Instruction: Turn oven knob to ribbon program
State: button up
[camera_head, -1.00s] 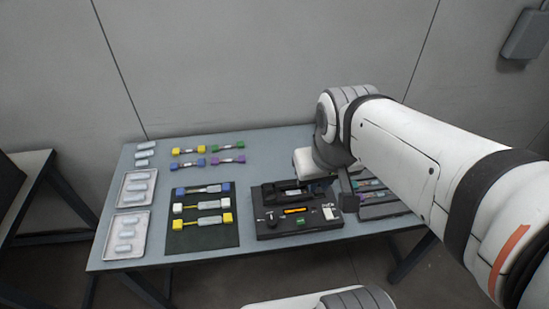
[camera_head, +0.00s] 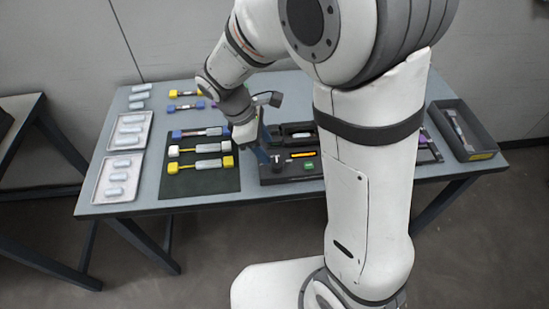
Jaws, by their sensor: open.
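The black splicing unit (camera_head: 290,177) stands on the table, with a lit orange display (camera_head: 303,155) and a green button (camera_head: 308,166). Its small dark knob (camera_head: 277,159) is at the left of the panel, partly hard to make out beside my fingers. My gripper (camera_head: 263,156) is open and points down at the left edge of the unit, close to the knob. I cannot tell whether a finger touches the knob or which program it points to. My arm hides the right part of the unit.
A dark mat (camera_head: 203,184) with several splice pieces lies left of the unit. Two trays (camera_head: 103,193) of pale cylinders lie further left. A dark bin (camera_head: 478,150) stands at the right end. My arm covers much of the table's right half.

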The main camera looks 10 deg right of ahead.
aim_at(277, 163)
jog(key=x, duration=0.6)
jog(key=shift+d+f, duration=0.15)
jog(key=shift+f, duration=0.2)
jog(key=shift+c, duration=0.4)
jog(key=c, duration=0.9)
